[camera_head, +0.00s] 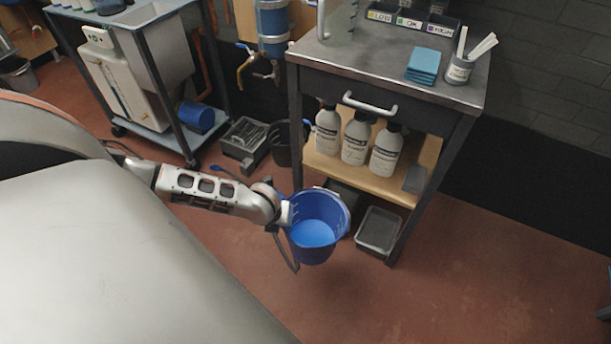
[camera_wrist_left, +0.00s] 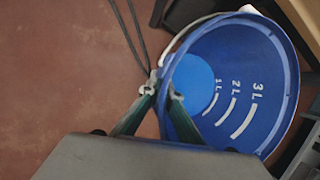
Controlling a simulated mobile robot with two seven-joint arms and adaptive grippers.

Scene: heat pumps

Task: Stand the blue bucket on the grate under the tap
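The blue bucket (camera_head: 318,228) is at the end of my left arm in the head view, open side up, its inside visible. It also shows in the left wrist view (camera_wrist_left: 235,85), with white litre marks inside. My left gripper (camera_head: 284,214) is shut on the bucket's rim; in the wrist view its fingertips (camera_wrist_left: 162,92) pinch the rim's left side. The grate (camera_head: 245,135) is on a dark tray on the floor, beyond and left of the bucket. My right gripper is not in view.
A dark bin (camera_head: 286,146) stands between the grate and the workbench (camera_head: 390,68). The bench holds white bottles (camera_head: 354,138) on its lower shelf, with a grey tray (camera_head: 379,231) beneath. A trolley (camera_head: 160,128) stands left of the grate. Red floor is clear at lower right.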

